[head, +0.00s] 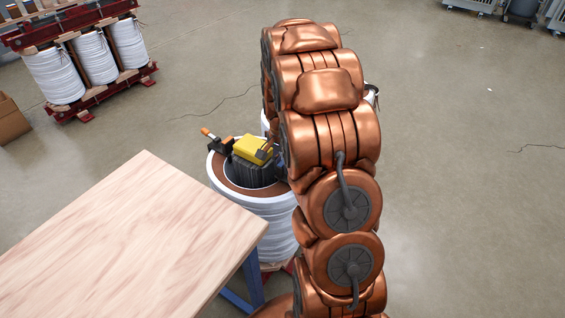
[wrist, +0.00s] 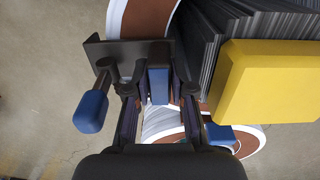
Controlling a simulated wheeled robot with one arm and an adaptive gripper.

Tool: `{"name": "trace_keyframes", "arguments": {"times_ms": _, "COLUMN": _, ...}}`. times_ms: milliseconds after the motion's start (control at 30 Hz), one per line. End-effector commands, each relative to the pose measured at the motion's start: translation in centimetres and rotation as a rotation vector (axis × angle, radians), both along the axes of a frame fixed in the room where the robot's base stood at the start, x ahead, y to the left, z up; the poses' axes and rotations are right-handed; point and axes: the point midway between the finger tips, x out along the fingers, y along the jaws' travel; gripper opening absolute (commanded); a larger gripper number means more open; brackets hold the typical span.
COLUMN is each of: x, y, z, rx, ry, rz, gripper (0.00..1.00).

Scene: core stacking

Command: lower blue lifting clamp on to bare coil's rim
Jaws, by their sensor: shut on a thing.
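In the wrist view my gripper (wrist: 158,92) is shut on the blue block of the blue lifting clamp (wrist: 158,84). The clamp has a dark plate and a blue handle (wrist: 90,111) out to the left. A brown coil rim with white edges (wrist: 145,17) shows beyond the plate, beside dark core sheets (wrist: 215,35). I cannot tell whether the clamp touches that rim. In the head view, my copper arm hides the gripper and blue clamp. A white-wrapped coil (head: 262,222) there stands around a dark core, with an orange-handled clamp (head: 217,141) at its rim.
A yellow block (wrist: 268,88) sits close right of my gripper; it also tops the core in the head view (head: 252,149). A wooden table (head: 120,245) stands at front left. White coils in a red frame (head: 97,60) stand behind left.

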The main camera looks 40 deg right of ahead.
Motion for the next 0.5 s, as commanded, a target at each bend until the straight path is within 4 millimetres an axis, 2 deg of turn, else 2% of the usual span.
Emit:
{"name": "trace_keyframes", "arguments": {"times_ms": 400, "x": 0.05, "y": -0.03, "z": -0.92, "rx": -0.001, "ry": -0.003, "rz": 0.000, "gripper": 0.00}}
{"name": "trace_keyframes", "arguments": {"times_ms": 433, "x": 0.06, "y": -0.03, "z": -0.90, "rx": -0.001, "ry": -0.003, "rz": 0.000, "gripper": 0.25}}
{"name": "trace_keyframes", "arguments": {"times_ms": 500, "x": 0.07, "y": -0.04, "z": -0.87, "rx": -0.001, "ry": -0.003, "rz": 0.000, "gripper": 0.32}}
